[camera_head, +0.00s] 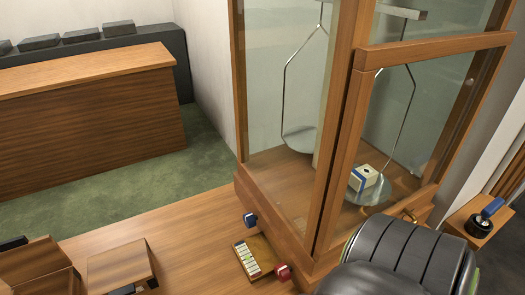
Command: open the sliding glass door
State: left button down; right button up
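The glass case (240,110) has a wooden frame and stands on the wooden counter. Its glass door (420,110) is the wood-framed panel on the right side of the front. The door frame's left upright stands close beside the case's corner post, and I cannot tell whether there is a gap. A small brass handle (403,215) shows low on the door side. Inside hang two scale pans, and a white and blue block (363,178) sits at the right pan (372,194). I see no fingers of either gripper.
A large black ribbed rounded body (400,258) fills the lower right, partly in front of the case. A small tray (254,257) and red and blue knobs are on the counter (180,225). A wooden cabinet (90,105) stands behind.

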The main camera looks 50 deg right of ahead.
aim_at(369, 58)
jog(key=k+z, duration=0.25)
jog(key=k, duration=0.2)
jog(key=z, duration=1.75)
